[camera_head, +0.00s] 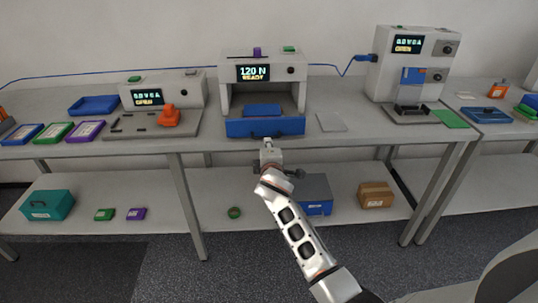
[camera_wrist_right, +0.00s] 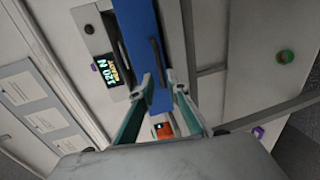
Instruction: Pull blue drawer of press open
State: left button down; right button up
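The press (camera_head: 233,98) stands in the middle of the bench, its screen reading "120 N READY". Its blue drawer (camera_head: 240,128) sits low at the front, near the bench edge; I cannot tell whether it is pulled out at all. A blue block or plate (camera_head: 262,109) shows above and behind the drawer front. My right gripper (camera_head: 267,145) is just in front of the drawer. In the right wrist view, its fingertips (camera_wrist_right: 160,77) are apart, with part of the dark drawer handle (camera_wrist_right: 155,52) between them; contact is unclear. My left gripper is not in view.
A grey device with an orange part (camera_head: 171,117) stands left of the press, and a taller machine (camera_head: 420,65) stands right. A flat grey plate (camera_head: 331,122) lies beside the press. Below is a shelf with a blue box (camera_head: 316,195) and a cardboard box (camera_head: 376,194).

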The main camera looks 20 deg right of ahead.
jog(key=v, duration=0.6)
jog(key=shift+s, duration=0.2)
jog(key=s+a+f+m+g+y, duration=0.3)
jog(key=s+f+m+y, duration=0.3)
jog(key=s+f, duration=1.7)
jog(key=s+a+f+m+g+y, duration=0.1)
jog(key=s+m, duration=0.3)
jog(key=s, duration=0.8)
jog(key=shift+s+f, duration=0.15)
jog(key=shift+f, duration=0.7)
